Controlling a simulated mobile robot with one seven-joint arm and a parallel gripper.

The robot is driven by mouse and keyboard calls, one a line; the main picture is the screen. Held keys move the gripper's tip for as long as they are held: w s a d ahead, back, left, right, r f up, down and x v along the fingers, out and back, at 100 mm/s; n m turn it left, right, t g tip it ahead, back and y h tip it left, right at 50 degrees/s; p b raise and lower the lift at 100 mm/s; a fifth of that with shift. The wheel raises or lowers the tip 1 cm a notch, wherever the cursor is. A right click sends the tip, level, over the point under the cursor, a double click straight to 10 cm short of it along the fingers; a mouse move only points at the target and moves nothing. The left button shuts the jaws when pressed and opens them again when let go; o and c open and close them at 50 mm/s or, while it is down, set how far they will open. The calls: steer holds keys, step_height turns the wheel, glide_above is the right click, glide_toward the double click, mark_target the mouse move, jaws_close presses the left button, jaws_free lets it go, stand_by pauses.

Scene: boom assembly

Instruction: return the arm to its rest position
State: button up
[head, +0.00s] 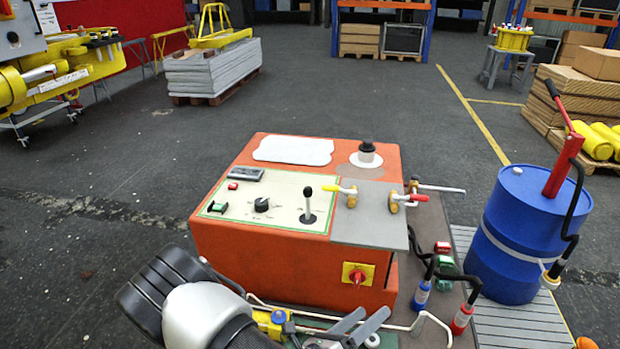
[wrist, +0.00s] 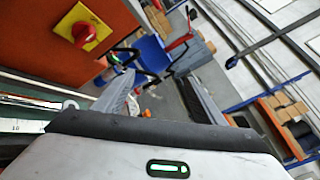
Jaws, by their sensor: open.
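My gripper (head: 372,316) shows at the bottom edge of the head view, in front of the orange control box (head: 280,262). My dark and light-grey arm link is at its left and hides part of the lower area. In the wrist view the two grey fingers of my gripper (wrist: 157,84) stand wide apart with nothing between them. The box's red knob on a yellow plate (head: 356,275) also shows in the wrist view (wrist: 84,34), up and left of the fingers. The wrist view is tilted.
Several hoses with blue and red fittings (head: 462,319) stand right of my gripper, beside a blue drum (head: 515,240) with a red hand pump (head: 563,165). A lever (head: 308,206) and brass valves (head: 394,203) rise from the box top.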

steer(key=s+d+r+m+g+y, duration=0.1)
steer(key=s+r+m+g+y, duration=0.4)
steer(key=r+m, duration=0.85)
steer(key=s+d+r+m+g+y, duration=0.2)
steer(key=s+r+m+g+y, duration=0.35)
steer(key=r+m, duration=0.75)
step_height(320, 180, up, 24)
steer(key=s+a+m+t+y+p, duration=0.2)
steer(key=m+p, duration=0.7)
steer(key=p, duration=0.8)
steer(key=t+y, duration=0.1)
steer(key=t, duration=0.1)
steer(key=shift+s+t, duration=0.15)
steer(key=shift+t, duration=0.2)
steer(key=shift+f, duration=0.1)
